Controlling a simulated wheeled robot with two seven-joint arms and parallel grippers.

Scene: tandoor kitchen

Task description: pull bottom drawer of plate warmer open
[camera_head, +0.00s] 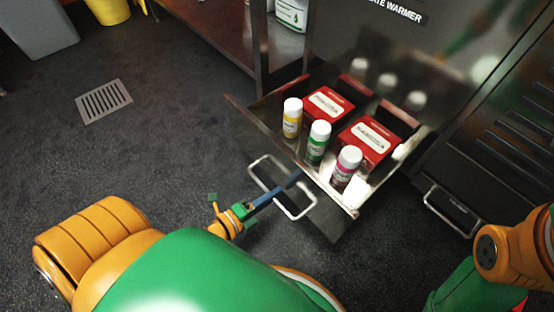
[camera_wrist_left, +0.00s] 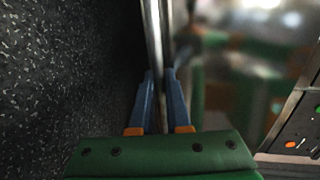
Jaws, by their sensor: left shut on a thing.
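The plate warmer (camera_head: 340,42) stands at the top, its label partly cut off by the picture edge. A drawer (camera_head: 240,112) stands out from its front, with its inside showing. A pale metal loop handle (camera_head: 264,183) sits on the drawer's front side. My left gripper (camera_head: 291,181) is at this handle, its blue fingers reaching in from the lower left. In the left wrist view the fingers are shut on the upright bar of the handle (camera_wrist_left: 153,40), one on each side. My right gripper is not in view; only part of my right arm shows at lower right.
The drawer holds two red boxes (camera_head: 327,104) and three white-capped bottles (camera_head: 318,143). A dark slatted unit (camera_head: 490,150) with its own low handle (camera_head: 452,211) stands at right. A steel shelf table (camera_head: 215,30) is left of the warmer. The floor with a drain grate (camera_head: 104,101) is clear at left.

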